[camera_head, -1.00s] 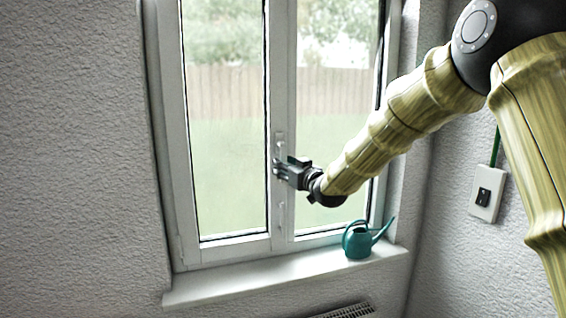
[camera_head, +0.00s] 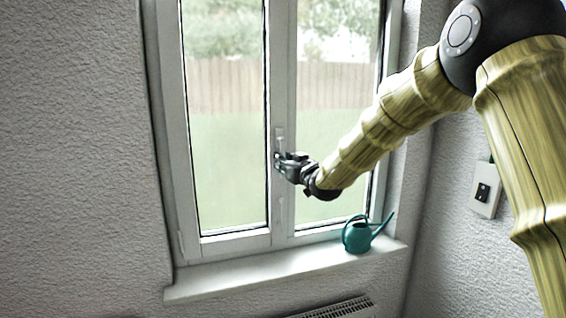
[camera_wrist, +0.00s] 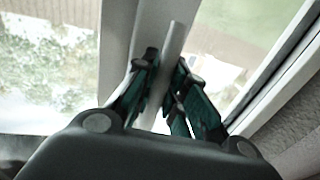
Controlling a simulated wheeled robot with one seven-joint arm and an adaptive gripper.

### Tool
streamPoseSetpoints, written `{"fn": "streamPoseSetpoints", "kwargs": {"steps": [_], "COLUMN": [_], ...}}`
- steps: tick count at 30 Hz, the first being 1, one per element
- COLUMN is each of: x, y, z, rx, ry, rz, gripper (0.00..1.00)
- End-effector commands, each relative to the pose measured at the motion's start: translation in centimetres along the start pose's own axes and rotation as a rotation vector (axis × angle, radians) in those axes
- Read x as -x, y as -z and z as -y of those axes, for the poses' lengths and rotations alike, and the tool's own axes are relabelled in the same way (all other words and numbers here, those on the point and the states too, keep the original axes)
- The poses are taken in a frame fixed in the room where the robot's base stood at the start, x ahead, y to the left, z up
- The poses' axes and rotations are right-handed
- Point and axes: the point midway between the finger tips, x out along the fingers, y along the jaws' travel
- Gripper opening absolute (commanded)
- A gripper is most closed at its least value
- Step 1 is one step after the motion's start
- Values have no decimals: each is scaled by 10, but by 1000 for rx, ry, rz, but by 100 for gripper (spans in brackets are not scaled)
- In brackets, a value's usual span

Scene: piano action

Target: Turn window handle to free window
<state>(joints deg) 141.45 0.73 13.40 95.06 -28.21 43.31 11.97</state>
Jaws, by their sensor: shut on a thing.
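The white two-pane window (camera_head: 283,75) stands shut in its frame, with the handle on the middle post. The handle (camera_wrist: 172,48) is a pale bar that runs between my fingers in the wrist view, tilted in that picture. In the head view its upper part (camera_head: 280,137) shows just above my gripper, and the rest is hidden by the fingers. My gripper (camera_head: 279,160) reaches it from the right and is closed on the bar. In the wrist view my gripper (camera_wrist: 160,82) has a dark-green finger on each side of the handle.
A teal watering can (camera_head: 358,237) stands on the right part of the white sill (camera_head: 230,280), below my arm. A radiator (camera_head: 343,308) is under the sill. A wall switch (camera_head: 485,190) is on the right wall. The space left of the gripper is clear.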

Motion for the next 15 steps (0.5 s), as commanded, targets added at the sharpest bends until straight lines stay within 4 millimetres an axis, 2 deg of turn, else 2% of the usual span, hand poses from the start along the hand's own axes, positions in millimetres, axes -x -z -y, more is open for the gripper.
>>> {"fn": "streamPoseSetpoints", "kwargs": {"steps": [7, 15], "x": [-2, -4], "y": [-4, 2], "z": [9, 21], "rx": [-154, -353], "ry": [-1, -1], "rz": [-32, -72], "gripper": [0, 0]}}
